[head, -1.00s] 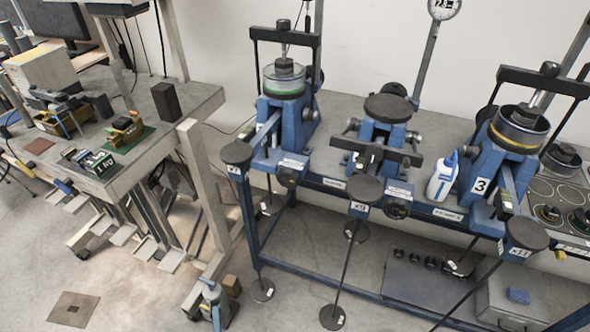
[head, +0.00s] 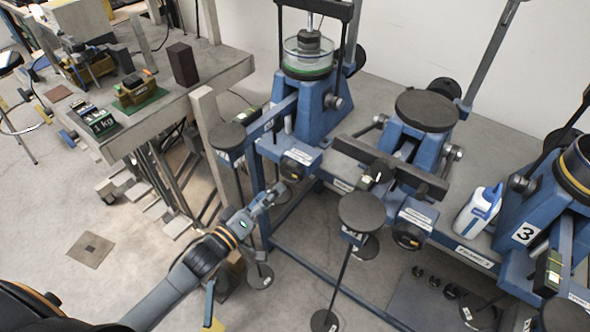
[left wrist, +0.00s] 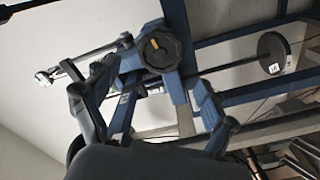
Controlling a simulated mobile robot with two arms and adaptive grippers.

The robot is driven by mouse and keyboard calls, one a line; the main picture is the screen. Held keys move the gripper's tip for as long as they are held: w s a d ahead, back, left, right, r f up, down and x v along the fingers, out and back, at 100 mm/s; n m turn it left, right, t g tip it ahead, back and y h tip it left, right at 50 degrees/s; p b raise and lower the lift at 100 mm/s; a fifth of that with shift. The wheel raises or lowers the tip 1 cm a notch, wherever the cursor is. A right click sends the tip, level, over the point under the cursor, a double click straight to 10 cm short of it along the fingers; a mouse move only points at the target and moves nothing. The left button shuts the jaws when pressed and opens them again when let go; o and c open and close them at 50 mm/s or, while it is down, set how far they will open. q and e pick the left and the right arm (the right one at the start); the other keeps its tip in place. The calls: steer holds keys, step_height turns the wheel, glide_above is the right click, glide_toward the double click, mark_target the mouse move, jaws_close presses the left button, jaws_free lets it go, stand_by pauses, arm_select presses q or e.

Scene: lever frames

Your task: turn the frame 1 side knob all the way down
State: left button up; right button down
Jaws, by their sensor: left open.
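The leftmost blue lever frame (head: 318,108) carries a glass vessel on top; I take it as frame 1, though its label is too small to read. Its side knob (head: 296,164) is dark and round, on the front below the lever. In the left wrist view the knob (left wrist: 161,48) shows a yellow mark near its middle. My left gripper (head: 272,194) is open and empty, below and left of the knob, apart from it. In the left wrist view the knob lies ahead, beyond and between the open fingers (left wrist: 152,82). My right gripper is out of view.
A round dark weight pan (head: 227,136) hangs left of the knob. Another pan (head: 361,209) stands to the right, before the middle frame (head: 405,140). A white bottle (head: 478,211) stands near frame 3. A workbench (head: 215,72) is at the left. Open floor lies in front.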

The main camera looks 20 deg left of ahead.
mark_target(289, 174)
arm_select(q)
steer(key=shift+b+x, duration=0.55)
steer(key=shift+x, duration=0.6)
steer(key=b+x, duration=0.1)
steer(key=x, duration=0.2)
steer(key=b+x, duration=0.2)
steer(key=x, duration=0.1)
steer(key=shift+w+d+f, duration=0.1)
steer(key=shift+w+f, duration=0.15)
steer(key=shift+r, duration=0.1)
steer(key=shift+c, duration=1.3)
steer(key=shift+s, duration=0.1)
steer(key=c, duration=0.7)
steer(key=shift+r, duration=0.1)
steer(key=c, duration=0.6)
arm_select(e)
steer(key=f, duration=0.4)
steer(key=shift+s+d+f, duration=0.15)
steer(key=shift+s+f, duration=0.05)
